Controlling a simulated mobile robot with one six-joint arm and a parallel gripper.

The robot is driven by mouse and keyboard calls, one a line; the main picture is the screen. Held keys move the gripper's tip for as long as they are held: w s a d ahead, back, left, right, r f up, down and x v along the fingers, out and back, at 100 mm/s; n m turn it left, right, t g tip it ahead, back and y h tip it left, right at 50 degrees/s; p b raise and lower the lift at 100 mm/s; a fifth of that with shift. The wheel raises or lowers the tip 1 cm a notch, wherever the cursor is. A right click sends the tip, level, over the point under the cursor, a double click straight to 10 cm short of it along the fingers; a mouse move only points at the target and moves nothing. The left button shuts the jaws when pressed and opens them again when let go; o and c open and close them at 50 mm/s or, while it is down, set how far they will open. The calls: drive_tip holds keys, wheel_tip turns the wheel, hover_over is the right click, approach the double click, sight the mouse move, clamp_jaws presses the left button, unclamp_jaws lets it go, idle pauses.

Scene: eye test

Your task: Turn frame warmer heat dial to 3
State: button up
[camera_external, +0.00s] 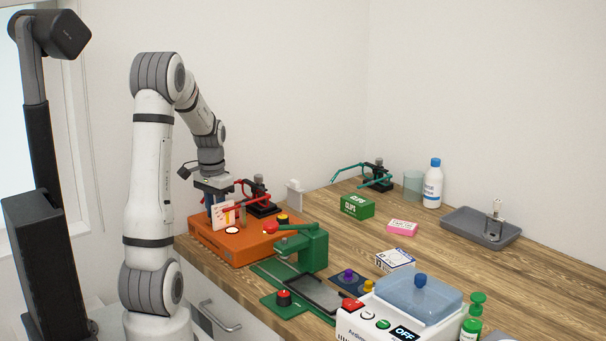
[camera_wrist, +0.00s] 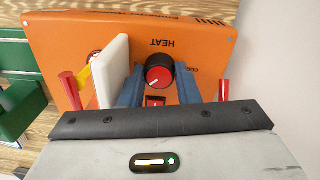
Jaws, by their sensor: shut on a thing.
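The frame warmer is the orange box (camera_external: 232,247) at the near left of the bench; its orange top (camera_wrist: 215,50) fills much of the wrist view. Its heat dial (camera_wrist: 160,72) is black with a red cap and a white pointer line, beside the upside-down word HEAT. The dial's scale numbers cannot be read. My gripper (camera_wrist: 159,79) points down at the warmer, its blue fingers on both sides of the dial and shut on it. In the external view my gripper (camera_external: 212,208) is over the warmer; the dial is hidden there.
A white upright panel (camera_wrist: 110,70) stands close beside one finger. A red-armed stand (camera_external: 262,205) is behind the warmer, and a green press (camera_external: 305,245) stands to its right. A red switch (camera_wrist: 156,101) is beside the dial. Clips box (camera_external: 357,207) and bottle (camera_external: 433,187) are farther back.

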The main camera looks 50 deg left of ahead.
drive_tip(key=m, duration=0.4)
drive_tip(key=shift+w+m+b, duration=0.1)
drive_tip(key=shift+m+b, duration=0.2)
drive_tip(key=shift+r+m, duration=0.1)
drive_tip(key=shift+m, duration=1.8)
drive_tip(key=o, duration=1)
wheel_tip(320, 180, up, 8)
drive_tip(key=shift+a+f, duration=0.15)
